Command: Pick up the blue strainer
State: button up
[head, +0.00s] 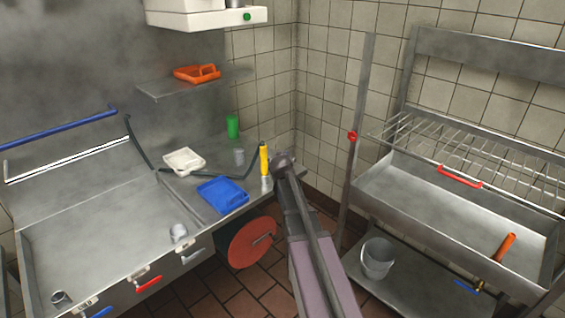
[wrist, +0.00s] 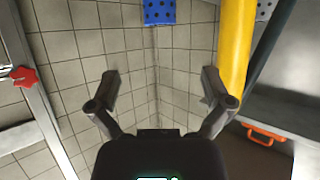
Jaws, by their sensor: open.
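The blue strainer (head: 222,194) lies on the metal counter in the head view, near its right front edge, looking like a shallow rectangular tray. In the wrist view, a blue piece with holes (wrist: 159,12) shows at the top edge, cut off by the frame. A paler perforated piece shows right of the yellow object; I cannot tell whether these are the same thing. My gripper (head: 280,162) is right of the strainer and apart from it. In the wrist view my gripper (wrist: 160,82) is open, with nothing between its fingers.
A yellow-handled object (head: 264,161) stands between the strainer and my gripper. A white tray (head: 184,160), a grey cup (head: 239,157) and a green cup (head: 232,126) are behind. An orange tray (head: 197,74) sits on the shelf. A red disc (head: 250,246) is below the counter.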

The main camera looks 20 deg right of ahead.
jog(key=shift+b+x, duration=1.75)
jog(key=shift+x, duration=2.4)
jog(key=shift+b+x, duration=1.25)
jog(key=shift+x, duration=1.55)
jog(key=c, duration=1.1)
